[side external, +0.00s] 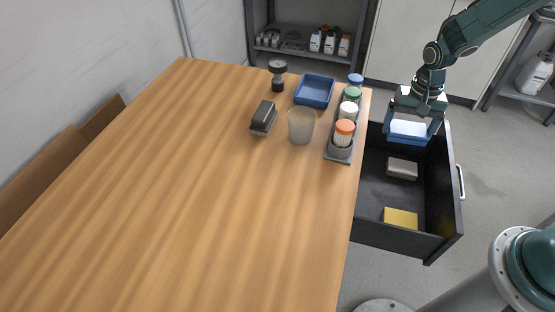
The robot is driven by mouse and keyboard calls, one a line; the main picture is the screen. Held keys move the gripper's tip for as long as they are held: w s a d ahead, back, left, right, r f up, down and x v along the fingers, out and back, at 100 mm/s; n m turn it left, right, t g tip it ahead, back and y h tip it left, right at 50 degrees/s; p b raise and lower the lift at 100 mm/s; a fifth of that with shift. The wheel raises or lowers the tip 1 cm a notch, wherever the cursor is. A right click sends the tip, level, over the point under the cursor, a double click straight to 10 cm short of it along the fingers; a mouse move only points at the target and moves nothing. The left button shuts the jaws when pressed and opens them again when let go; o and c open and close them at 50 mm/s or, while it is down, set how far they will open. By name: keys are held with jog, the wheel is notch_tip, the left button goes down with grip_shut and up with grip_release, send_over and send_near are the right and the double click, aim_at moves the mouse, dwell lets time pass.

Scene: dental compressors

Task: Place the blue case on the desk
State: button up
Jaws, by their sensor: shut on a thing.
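The blue case (408,131) has a pale, whitish-blue top and blue sides. My gripper (411,118) is shut on it, with a finger at each side. The case is at the far end of the open dark drawer (372,187); I cannot tell how far it is above the drawer floor. The wooden desk (200,190) is to the left of the drawer, and its right edge runs beside it.
The drawer also holds a grey case (402,169) and a yellow block (400,218). Near the desk's right edge stand a rack of capped jars (340,153), a blue tray (314,91), a cup (301,126), a dark stapler-like item (263,118) and a black object (277,75). The desk's near and left parts are clear.

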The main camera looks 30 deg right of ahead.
jog(key=w+a+r+n, duration=0.2)
jog(key=w+a+r, duration=0.2)
jog(key=r, duration=0.3)
jog(key=w+a+r+n, duration=0.2)
jog(key=w+a+r, duration=0.15)
jog(key=r, duration=0.35)
jog(key=w+a+r+n, duration=0.1)
jog(key=a+r+n, duration=0.1)
jog(key=a, duration=1.3)
jog(key=w+a+r+n, duration=0.1)
jog(key=a+n, duration=0.2)
jog(key=a, duration=1.1)
jog(key=r+n, duration=0.2)
jog(key=n, duration=0.2)
send_over(173, 299)
jog(key=shift+m, duration=0.3)
jog(key=shift+f, duration=10.15)
jog(key=shift+f, duration=0.15)
jog(key=o, duration=0.7)
